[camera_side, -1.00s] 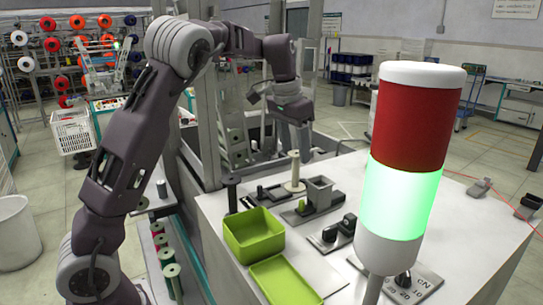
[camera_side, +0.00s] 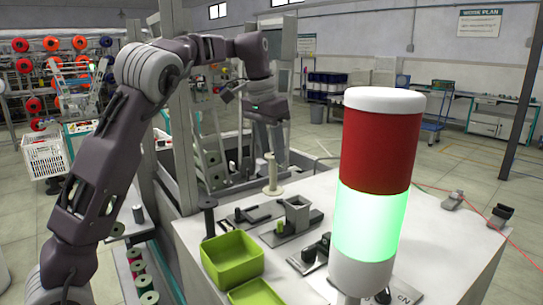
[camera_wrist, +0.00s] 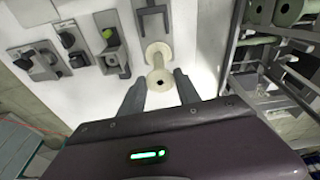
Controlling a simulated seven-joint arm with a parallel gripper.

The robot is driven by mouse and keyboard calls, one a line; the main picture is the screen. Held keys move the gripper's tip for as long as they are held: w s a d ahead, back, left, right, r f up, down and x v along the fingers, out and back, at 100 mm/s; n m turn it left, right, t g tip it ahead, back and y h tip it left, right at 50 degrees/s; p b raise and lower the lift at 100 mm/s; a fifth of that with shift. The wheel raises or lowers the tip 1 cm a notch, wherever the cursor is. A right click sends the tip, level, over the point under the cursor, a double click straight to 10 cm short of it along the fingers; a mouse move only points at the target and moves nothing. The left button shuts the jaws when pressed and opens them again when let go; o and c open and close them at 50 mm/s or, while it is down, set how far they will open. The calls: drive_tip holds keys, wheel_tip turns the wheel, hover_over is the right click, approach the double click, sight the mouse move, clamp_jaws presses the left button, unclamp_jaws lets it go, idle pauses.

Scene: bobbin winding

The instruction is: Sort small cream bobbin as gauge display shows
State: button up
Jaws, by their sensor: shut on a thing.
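I cannot make out a gauge display reading.
A green bin (camera_side: 232,258) and a green tray (camera_side: 255,294) sit at the bench's front left. Grey fixtures (camera_side: 298,214) and a dark spool post (camera_side: 208,217) stand near the bobbin.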

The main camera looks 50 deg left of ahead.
drive_tip(key=s+d+m, duration=0.2)
drive_tip(key=s+d, duration=0.1)
drive_tip(key=s, duration=0.3)
drive_tip(key=s+d+m, duration=0.2)
drive_tip(key=s+d, duration=0.2)
drive_tip(key=s, duration=0.3)
drive_tip(key=s+d+m+h, duration=0.1)
drive_tip(key=s+d+m, duration=0.1)
drive_tip(key=s+d, duration=0.2)
drive_tip(key=shift+s+r, duration=0.35)
drive_tip(key=shift+s, duration=1.05)
drive_tip(key=shift+f, duration=0.55)
drive_tip(key=shift+s+x, duration=0.2)
drive_tip(key=shift+x, duration=0.85)
drive_tip(key=shift+s+x, duration=0.2)
drive_tip(key=shift+x, duration=0.85)
drive_tip(key=shift+a+f, duration=0.1)
drive_tip(key=shift+a, duration=0.1)
